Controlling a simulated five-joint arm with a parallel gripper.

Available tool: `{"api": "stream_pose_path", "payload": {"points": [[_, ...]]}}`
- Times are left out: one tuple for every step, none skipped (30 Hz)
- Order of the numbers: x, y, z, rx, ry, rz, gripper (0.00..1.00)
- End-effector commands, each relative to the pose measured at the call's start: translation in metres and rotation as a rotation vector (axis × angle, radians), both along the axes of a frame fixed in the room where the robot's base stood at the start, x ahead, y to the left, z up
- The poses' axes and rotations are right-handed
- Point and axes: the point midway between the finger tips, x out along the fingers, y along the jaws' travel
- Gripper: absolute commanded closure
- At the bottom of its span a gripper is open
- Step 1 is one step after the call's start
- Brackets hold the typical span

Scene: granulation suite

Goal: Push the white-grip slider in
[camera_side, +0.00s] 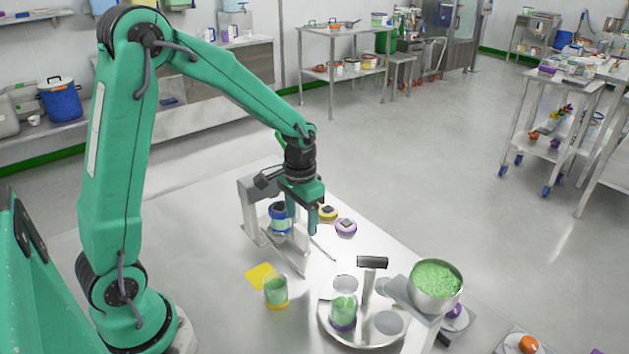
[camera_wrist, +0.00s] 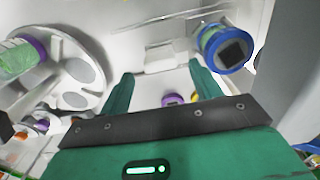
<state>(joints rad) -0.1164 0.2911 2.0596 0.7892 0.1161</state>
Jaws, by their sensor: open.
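My gripper (camera_side: 304,222) is open, pointing down beside a grey metal stand (camera_side: 247,203) on the steel table. In the wrist view, a pale block (camera_wrist: 166,56), which looks like the white grip of the slider, lies between and just beyond my two fingertips (camera_wrist: 162,72). The fingers stand either side of it, and I see no clear contact. Thin rails (camera_wrist: 180,18) run beyond the block. In the side view my gripper hides this part, and I cannot make out the grip or how far out the slider is.
A blue-capped jar (camera_side: 279,218) stands in the stand and shows beside my right finger in the wrist view (camera_wrist: 224,48). Yellow (camera_side: 328,213) and purple (camera_side: 346,227) lidded jars stand close behind. A green-filled cup (camera_side: 276,291), round tray (camera_side: 377,343) and bowl (camera_side: 436,284) are nearer the camera.

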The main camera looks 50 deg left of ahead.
Motion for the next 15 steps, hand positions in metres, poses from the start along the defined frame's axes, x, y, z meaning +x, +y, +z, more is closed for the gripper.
{"api": "stream_pose_path", "payload": {"points": [[0.000, 0.000, 0.008, 0.000, -0.003, 0.000, 0.36], [0.001, 0.000, 0.011, 0.000, -0.004, 0.000, 0.36], [0.001, 0.000, 0.016, 0.000, -0.004, 0.000, 0.36], [0.001, 0.000, 0.019, 0.000, -0.004, 0.000, 0.36], [0.001, 0.000, 0.022, 0.000, -0.003, 0.000, 0.36], [0.000, 0.000, 0.025, 0.000, -0.002, 0.000, 0.36], [0.000, 0.000, 0.027, 0.000, -0.001, 0.000, 0.36], [0.000, 0.000, 0.029, 0.000, -0.002, 0.000, 0.36], [0.000, 0.000, 0.030, 0.000, -0.002, 0.000, 0.36], [0.000, 0.000, 0.031, 0.000, -0.002, 0.000, 0.36], [0.000, 0.000, 0.032, 0.000, -0.001, 0.000, 0.36], [0.000, 0.000, 0.033, 0.000, -0.001, 0.000, 0.36], [0.000, 0.000, 0.033, 0.000, -0.001, 0.000, 0.36], [0.000, 0.000, 0.033, 0.000, 0.000, 0.000, 0.36], [0.000, 0.000, 0.033, 0.000, 0.000, 0.000, 0.36]]}}
